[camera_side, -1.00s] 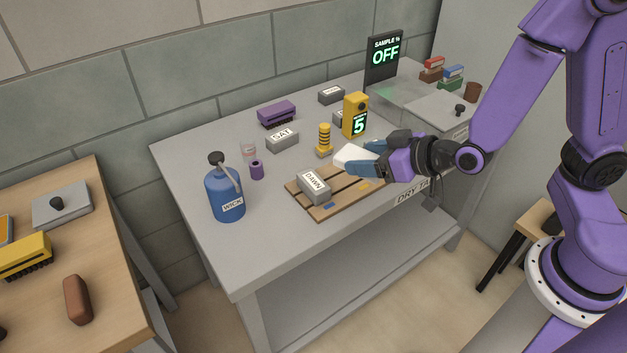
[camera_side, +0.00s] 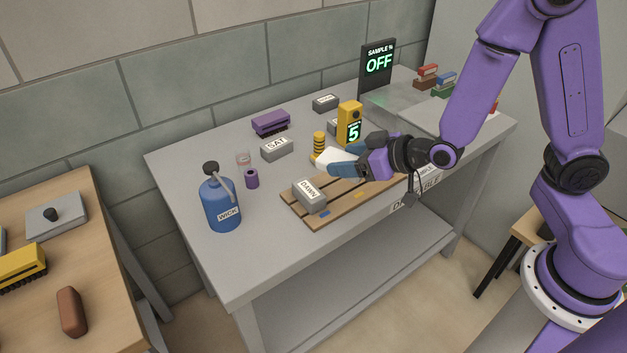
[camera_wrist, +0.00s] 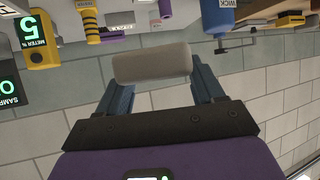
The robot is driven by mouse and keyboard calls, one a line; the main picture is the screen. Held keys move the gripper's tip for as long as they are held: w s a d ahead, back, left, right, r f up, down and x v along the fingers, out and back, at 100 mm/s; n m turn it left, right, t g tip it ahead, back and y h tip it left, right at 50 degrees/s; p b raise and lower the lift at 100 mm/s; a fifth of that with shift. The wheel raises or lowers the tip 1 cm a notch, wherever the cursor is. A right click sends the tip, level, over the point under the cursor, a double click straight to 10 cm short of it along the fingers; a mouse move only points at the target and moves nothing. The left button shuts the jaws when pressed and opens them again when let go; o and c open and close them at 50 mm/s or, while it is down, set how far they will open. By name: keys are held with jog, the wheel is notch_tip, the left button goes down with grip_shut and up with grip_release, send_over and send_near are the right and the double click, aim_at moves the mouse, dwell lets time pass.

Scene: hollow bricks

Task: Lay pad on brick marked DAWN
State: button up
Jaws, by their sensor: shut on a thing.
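The pad (camera_side: 319,158) is a pale, whitish block held level in the side view. My gripper (camera_side: 333,163) has its blue fingers shut on it. In the wrist view the pad (camera_wrist: 152,63) spans between the two blue fingertips. The brick marked DAWN (camera_side: 309,197) is grey with a white label and sits at the left end of a wooden slatted pallet (camera_side: 346,203). The held pad is above and a little right of this brick in the side view, apart from it. The brick's top is bare.
A blue WICK bottle (camera_side: 221,206) and a purple cylinder (camera_side: 251,179) stand left of the pallet. A brick marked SAT (camera_side: 277,149), a striped yellow post (camera_side: 318,145) and a yellow meter reading 5 (camera_side: 349,122) are behind. The table's front left is clear.

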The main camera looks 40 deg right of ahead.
jog(key=shift+x, duration=1)
send_over(314, 192)
notch_tip(314, 192, down, 7)
jog(key=shift+w+d+r, duration=0.1)
jog(key=shift+r, duration=0.05)
jog(key=shift+f, duration=1.55)
jog(key=o, duration=1)
jog(key=shift+f, duration=0.1)
jog(key=shift+v, duration=6)
